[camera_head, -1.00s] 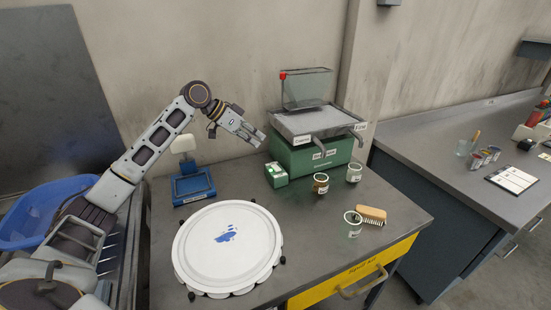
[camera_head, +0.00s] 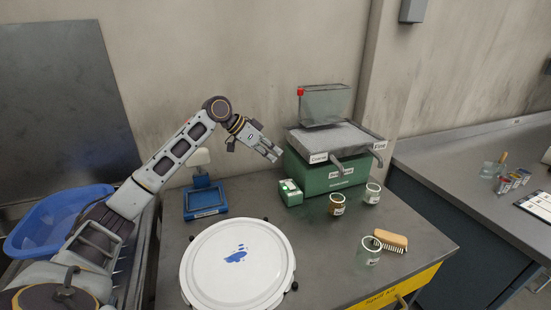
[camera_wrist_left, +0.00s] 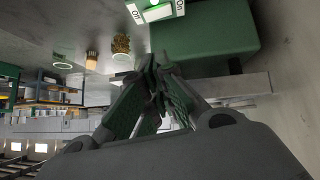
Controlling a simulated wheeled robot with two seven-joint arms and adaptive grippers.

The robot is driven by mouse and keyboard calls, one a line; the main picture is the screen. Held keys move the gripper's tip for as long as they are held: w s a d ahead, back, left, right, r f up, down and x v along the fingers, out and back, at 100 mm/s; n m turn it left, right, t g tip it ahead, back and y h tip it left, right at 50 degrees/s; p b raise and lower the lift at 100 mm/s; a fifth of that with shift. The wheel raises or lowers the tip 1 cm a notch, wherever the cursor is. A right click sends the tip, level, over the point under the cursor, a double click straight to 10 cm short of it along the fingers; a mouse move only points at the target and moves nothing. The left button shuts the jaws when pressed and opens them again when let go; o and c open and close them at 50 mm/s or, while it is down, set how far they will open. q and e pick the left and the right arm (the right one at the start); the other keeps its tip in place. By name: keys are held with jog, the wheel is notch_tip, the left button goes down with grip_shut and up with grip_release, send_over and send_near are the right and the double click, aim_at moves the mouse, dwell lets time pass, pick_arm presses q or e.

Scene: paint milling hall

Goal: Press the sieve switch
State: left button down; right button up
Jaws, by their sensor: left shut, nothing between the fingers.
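The sieve switch (camera_head: 290,192) is a small green and white box on the table, at the front left of the green sieve machine (camera_head: 328,178). In the left wrist view the switch (camera_wrist_left: 155,10) shows at the top edge, cut off, with "Off" lettering. My left gripper (camera_head: 277,156) is shut and empty. It hangs above the switch, apart from it, near the left side of the sieve. Its closed fingers (camera_wrist_left: 155,68) also show in the left wrist view, below the switch in the picture. My right gripper is out of view.
A white round lid (camera_head: 238,265) with a blue smear is at the front. A blue scale (camera_head: 205,201) is left. The sieve's tray (camera_head: 335,138) and spouts overhang its base.

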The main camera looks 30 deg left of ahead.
pick_arm(q)
send_over(291, 186)
jog(key=f, duration=0.6)
jog(key=shift+w+a, duration=0.15)
jog(key=shift+a, duration=0.25)
notch_tip(291, 186, down, 2)
jog(key=shift+d+f, duration=0.1)
jog(key=shift+d, duration=0.05)
jog(key=shift+f, duration=0.65)
jog(key=shift+d+f, duration=0.1)
jog(key=shift+f, duration=0.25)
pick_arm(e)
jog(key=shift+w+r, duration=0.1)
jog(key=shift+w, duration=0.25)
pick_arm(q)
jog(key=shift+f, duration=0.1)
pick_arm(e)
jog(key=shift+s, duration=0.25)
